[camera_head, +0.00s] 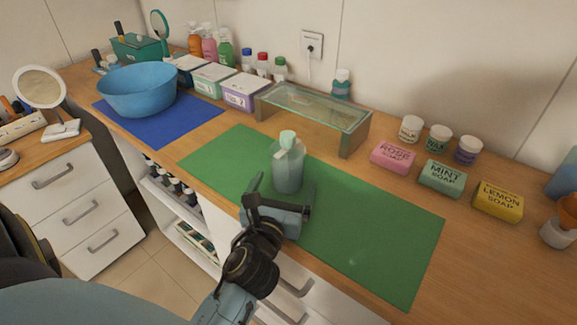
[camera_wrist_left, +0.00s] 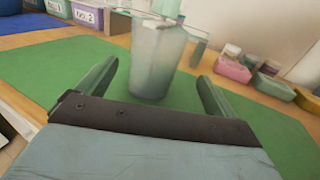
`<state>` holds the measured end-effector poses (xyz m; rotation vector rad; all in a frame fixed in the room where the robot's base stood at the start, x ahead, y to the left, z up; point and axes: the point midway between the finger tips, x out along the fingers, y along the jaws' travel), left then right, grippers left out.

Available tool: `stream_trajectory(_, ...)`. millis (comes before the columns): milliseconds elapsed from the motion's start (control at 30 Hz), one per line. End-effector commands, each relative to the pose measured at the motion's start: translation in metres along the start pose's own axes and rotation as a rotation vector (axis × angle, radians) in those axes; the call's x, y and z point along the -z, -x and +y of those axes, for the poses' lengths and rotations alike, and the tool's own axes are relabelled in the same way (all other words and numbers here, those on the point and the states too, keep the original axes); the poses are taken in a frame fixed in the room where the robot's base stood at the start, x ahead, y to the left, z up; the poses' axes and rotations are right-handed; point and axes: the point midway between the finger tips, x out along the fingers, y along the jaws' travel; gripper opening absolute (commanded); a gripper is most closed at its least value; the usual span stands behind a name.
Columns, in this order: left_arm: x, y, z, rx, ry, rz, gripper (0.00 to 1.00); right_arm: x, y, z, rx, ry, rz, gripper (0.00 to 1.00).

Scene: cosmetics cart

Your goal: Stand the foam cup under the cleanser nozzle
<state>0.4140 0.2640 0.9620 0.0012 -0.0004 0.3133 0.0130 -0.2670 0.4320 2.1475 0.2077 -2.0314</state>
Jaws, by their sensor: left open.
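A frosted translucent cup (camera_head: 288,172) stands upright on the green mat (camera_head: 370,240). It also shows in the left wrist view (camera_wrist_left: 157,65), between my finger lines and just beyond the fingertips. A pale green nozzle-like top (camera_head: 287,138) shows at the cup's rim; a pale shape also overlaps the rim in the wrist view (camera_wrist_left: 165,8). I cannot tell whether it is behind or inside the cup. My left gripper (camera_head: 282,184) is open, low over the mat on the near side of the cup, with no visible grip on it. My right gripper is not in view.
A glass-topped stand (camera_head: 315,105) is behind the cup. Soaps, including rose soap (camera_head: 393,157), and small jars are to the right. A blue bowl (camera_head: 138,88) sits on a blue mat (camera_head: 180,128) at left. The mat's right part is clear.

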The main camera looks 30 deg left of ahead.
Motion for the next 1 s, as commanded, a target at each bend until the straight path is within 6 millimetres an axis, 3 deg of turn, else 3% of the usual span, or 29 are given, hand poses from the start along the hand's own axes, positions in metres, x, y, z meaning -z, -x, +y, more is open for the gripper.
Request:
stream_trajectory(333, -0.004, -0.03, 0.004, 0.0, 0.001, -0.002, 0.93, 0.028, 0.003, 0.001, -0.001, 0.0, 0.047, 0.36)
stream_trajectory(600, -0.005, -0.064, 0.008, 0.001, 0.001, 0.001, 0.93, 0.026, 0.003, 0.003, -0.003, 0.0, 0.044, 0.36)
stream_trajectory(867, -0.005, -0.067, 0.008, 0.001, 0.001, 0.002, 0.93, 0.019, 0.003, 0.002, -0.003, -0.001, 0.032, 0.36)
stream_trajectory(1000, -0.005, -0.067, 0.008, 0.001, 0.001, 0.002, 0.79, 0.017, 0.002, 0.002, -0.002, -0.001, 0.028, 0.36)
